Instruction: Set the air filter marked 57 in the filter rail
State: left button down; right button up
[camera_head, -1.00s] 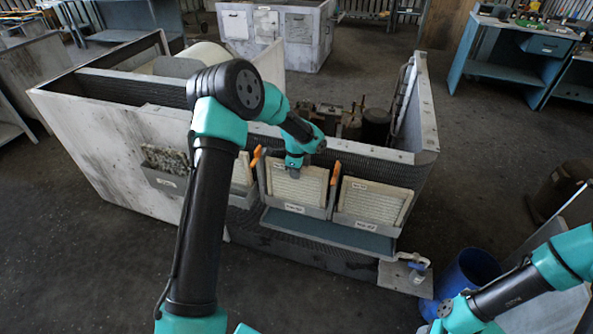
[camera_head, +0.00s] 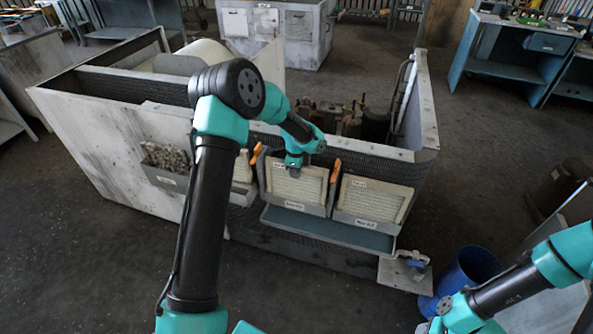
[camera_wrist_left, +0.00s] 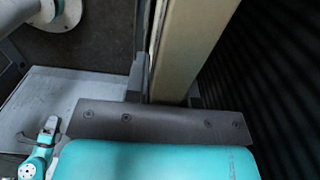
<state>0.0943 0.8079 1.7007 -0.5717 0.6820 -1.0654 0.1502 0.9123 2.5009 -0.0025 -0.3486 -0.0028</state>
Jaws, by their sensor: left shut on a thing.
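My left gripper (camera_head: 294,170) is at the top edge of the middle cream pleated filter (camera_head: 298,188). In the left wrist view its jaws (camera_wrist_left: 165,98) are shut on the cream frame of a filter (camera_wrist_left: 190,45). That filter stands nearly upright in a grey slot at the front of the housing. A second cream filter (camera_head: 371,203) stands in the slot to the right, and another (camera_head: 241,176) is partly hidden behind my left arm. The filter markings are too small to read, so I cannot tell which is 57.
Orange tabs (camera_head: 336,171) stick up beside the slots. A blue-grey ledge (camera_head: 330,233) runs below them. A tray of grey lumpy material (camera_head: 165,160) hangs at left. A blue bin (camera_head: 470,272) stands at front right. The floor at front left is clear.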

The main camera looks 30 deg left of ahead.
pick_arm(q)
jog(key=shift+c, duration=2.1)
grip_release()
jog(key=shift+r, duration=0.1)
jog(key=shift+r, duration=4.15)
